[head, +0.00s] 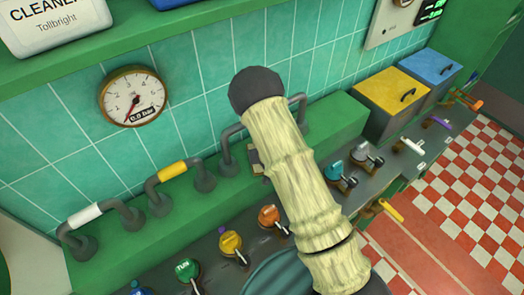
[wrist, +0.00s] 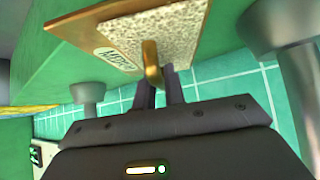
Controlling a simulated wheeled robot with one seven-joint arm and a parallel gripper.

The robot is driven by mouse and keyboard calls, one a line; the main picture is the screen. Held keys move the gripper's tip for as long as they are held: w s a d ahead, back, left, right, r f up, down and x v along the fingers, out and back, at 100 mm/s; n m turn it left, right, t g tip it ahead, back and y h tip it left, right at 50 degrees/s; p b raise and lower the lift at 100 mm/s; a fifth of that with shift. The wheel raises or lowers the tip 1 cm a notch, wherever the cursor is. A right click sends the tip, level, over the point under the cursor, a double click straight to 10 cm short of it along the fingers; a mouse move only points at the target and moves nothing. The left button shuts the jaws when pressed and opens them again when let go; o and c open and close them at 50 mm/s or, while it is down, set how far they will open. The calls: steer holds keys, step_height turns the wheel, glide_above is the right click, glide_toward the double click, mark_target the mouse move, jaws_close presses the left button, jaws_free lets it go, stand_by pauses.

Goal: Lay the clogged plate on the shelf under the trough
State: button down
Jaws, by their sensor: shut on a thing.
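The clogged plate (wrist: 175,28) shows at the top of the wrist view. It is a brown-orange plate with a rough, speckled grey face, an oval label and a brass handle (wrist: 152,62). My gripper (wrist: 159,84) is shut on the brass handle, with its two dark fingers at the handle's lower end. The plate is close to a green surface (wrist: 60,70); I cannot tell whether they touch. In the head view my arm hides the gripper, and only a small brown piece shows beside the arm. I cannot make out the trough or the shelf for certain.
A green ledge (head: 130,225) with grey pipe handles runs along the tiled wall. A pressure gauge (head: 132,96) hangs above it. Several coloured knobs line the front counter. A yellow-lidded bin (head: 392,92) and a blue-lidded bin (head: 430,67) stand at the right.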

steer(key=shift+f, duration=0.25)
steer(key=c, duration=1.5)
jaws_free()
steer(key=shift+f, duration=0.15)
steer(key=b+v, duration=0.4)
steer(key=v, duration=0.8)
steer(key=shift+s, duration=0.1)
